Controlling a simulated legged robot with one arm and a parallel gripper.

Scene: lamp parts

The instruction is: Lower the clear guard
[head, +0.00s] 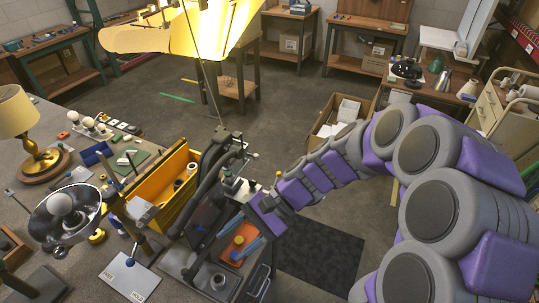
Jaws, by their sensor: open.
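My gripper (238,236) is open at the end of my purple and grey arm, with light blue fingers over the bench fixture. Between and just below the fingers is an orange part (232,257) with a yellow knob (239,240). I cannot tell whether the fingers touch it. The dark fixture (212,160) with curved black arms stands behind and left of my gripper. The clear guard is not distinct; its see-through panel cannot be told apart from the dark fixture. My wrist hides part of the fixture's right side.
A yellow bin (176,186) stands left of the fixture. A reflector with a white bulb (62,206), a brass lamp (42,160) and a white labelled plate (130,276) are farther left. A bright yellow shade (215,30) hangs above. A cardboard box (340,118) stands beyond my arm.

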